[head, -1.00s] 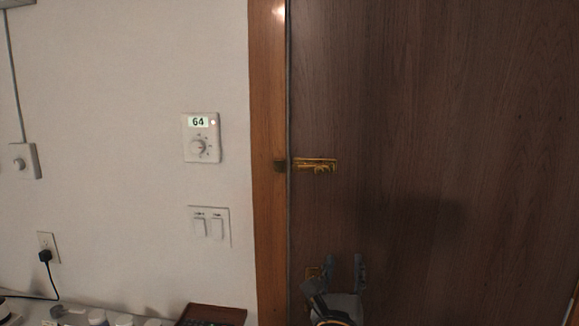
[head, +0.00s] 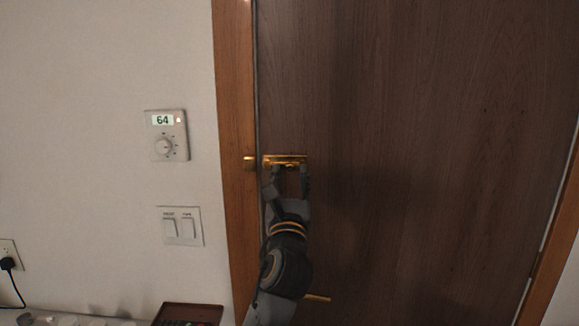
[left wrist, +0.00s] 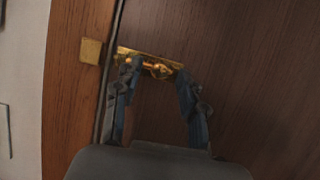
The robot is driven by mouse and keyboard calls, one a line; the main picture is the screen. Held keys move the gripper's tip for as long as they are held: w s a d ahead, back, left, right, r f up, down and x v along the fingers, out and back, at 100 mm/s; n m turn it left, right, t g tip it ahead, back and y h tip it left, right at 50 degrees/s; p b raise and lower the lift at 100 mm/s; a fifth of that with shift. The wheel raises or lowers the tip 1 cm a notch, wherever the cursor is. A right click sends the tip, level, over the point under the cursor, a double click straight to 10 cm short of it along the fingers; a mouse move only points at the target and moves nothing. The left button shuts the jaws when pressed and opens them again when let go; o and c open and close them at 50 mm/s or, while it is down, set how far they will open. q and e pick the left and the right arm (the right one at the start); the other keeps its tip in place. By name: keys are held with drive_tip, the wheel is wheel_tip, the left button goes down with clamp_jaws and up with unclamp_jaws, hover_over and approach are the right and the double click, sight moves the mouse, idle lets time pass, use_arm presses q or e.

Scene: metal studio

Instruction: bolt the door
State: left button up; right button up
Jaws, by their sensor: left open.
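A dark brown wooden door (head: 420,120) fills the middle and right of the head view. A brass bolt (head: 285,160) is fixed on it near its left edge. A brass catch (head: 250,162) sits on the wooden frame beside it, with a gap between. My left gripper (head: 287,180) is open just below the bolt, its fingertips near the bolt's lower edge. In the left wrist view, the bolt (left wrist: 150,62) lies just beyond the open fingers, its knob between them; the catch (left wrist: 91,51) is to its left. I cannot tell whether the fingers touch it. My right gripper is not in view.
A thermostat (head: 166,135) reading 64 and a double light switch (head: 181,226) are on the wall left of the door frame (head: 236,110). A brass handle (head: 317,297) sticks out below my gripper. A brown tray (head: 190,314) is at the bottom.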

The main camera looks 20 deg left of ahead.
use_arm(q)
drive_tip(key=shift+w+a+r, duration=0.15)
drive_tip(key=shift+w+r, duration=0.15)
drive_tip(key=shift+w, duration=0.4)
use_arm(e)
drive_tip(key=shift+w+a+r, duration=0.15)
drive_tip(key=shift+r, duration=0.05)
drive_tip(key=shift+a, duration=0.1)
use_arm(q)
clamp_jaws()
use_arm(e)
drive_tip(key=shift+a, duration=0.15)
